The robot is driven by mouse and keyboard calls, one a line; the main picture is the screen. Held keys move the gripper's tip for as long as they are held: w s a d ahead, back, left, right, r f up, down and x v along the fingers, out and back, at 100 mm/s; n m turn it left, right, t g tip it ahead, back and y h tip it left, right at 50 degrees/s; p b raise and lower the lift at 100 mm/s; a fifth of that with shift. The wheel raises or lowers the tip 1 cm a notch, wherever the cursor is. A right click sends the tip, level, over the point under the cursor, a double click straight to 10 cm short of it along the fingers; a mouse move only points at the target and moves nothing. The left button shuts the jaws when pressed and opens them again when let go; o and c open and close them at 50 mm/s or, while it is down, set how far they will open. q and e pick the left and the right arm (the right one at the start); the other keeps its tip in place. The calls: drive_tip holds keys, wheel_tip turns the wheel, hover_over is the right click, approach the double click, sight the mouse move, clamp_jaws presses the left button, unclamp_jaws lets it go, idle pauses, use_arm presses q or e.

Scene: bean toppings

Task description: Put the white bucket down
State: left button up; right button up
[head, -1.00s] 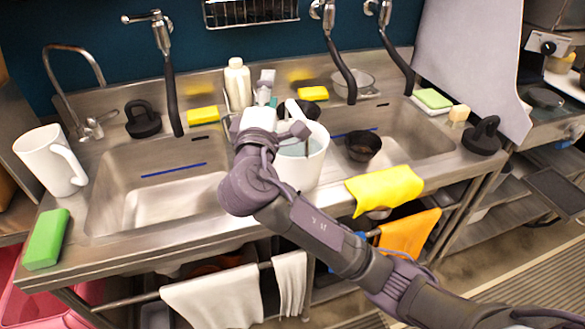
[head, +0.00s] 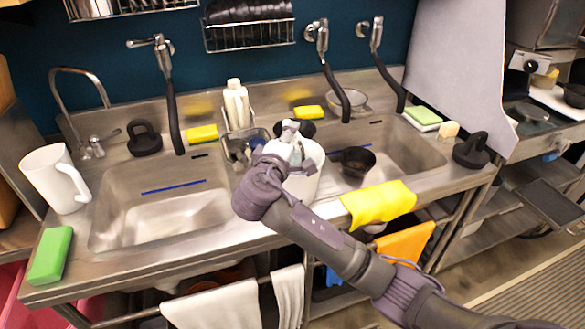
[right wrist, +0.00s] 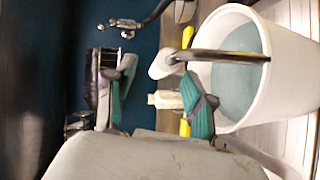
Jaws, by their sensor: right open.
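The white bucket (head: 305,183) stands upright on the counter strip between the two sink basins, partly hidden by my right arm. It fills the right of the right wrist view (right wrist: 285,85), with a grey-blue inside and a dark bar-like handle (right wrist: 225,55) across its opening. My right gripper (head: 291,135) is open at the bucket's far rim in the head view. In the right wrist view its teal fingertips (right wrist: 162,92) are spread apart, one close to the bucket's rim. Whether a finger touches the handle or rim I cannot tell. My left gripper is not in view.
A caddy (head: 240,135) with a white bottle (head: 237,105) stands behind the bucket. A black bowl (head: 357,161) is close on its right, and a yellow cloth (head: 378,203) hangs over the front edge. The left basin (head: 160,205) is empty.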

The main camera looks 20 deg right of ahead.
drive_tip(key=p+x, duration=0.1)
drive_tip(key=x, duration=0.3)
drive_tip(key=shift+w+d+f, duration=0.1)
drive_tip(key=shift+w+f, duration=0.1)
drive_tip(key=shift+w, duration=0.1)
drive_tip(key=shift+c, duration=0.2)
clamp_jaws()
drive_tip(key=shift+r, duration=0.2)
